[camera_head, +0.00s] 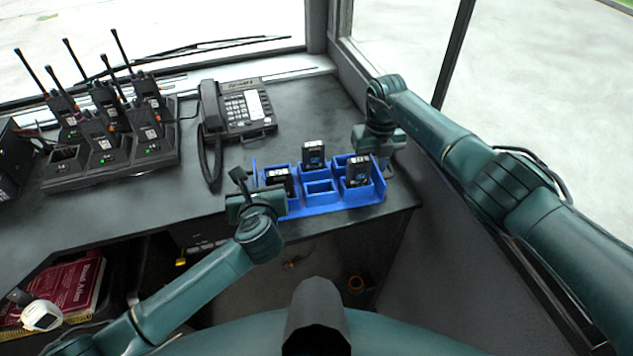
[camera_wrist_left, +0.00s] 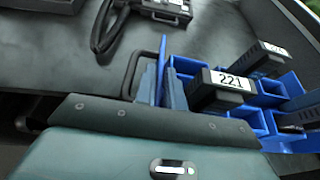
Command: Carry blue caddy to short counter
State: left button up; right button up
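The blue caddy (camera_head: 319,209) is an open tray with several compartments, near the front right edge of the dark counter (camera_head: 180,215). My left gripper (camera_head: 262,196) is at the caddy's left end. In the left wrist view its fingers (camera_wrist_left: 160,88) are close together on either side of the caddy's thin end wall (camera_wrist_left: 161,55). My right gripper (camera_head: 379,155) is at the caddy's right end; its fingertips are hidden. I cannot tell which surface is the short counter.
A desk phone (camera_head: 247,108) with a coiled cord stands behind the caddy. A charger rack (camera_head: 115,160) with several radios stands at the left. A wall and window frame border the right side. The counter between rack and caddy is mostly clear.

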jog(key=shift+c, duration=0.5)
grip_shut()
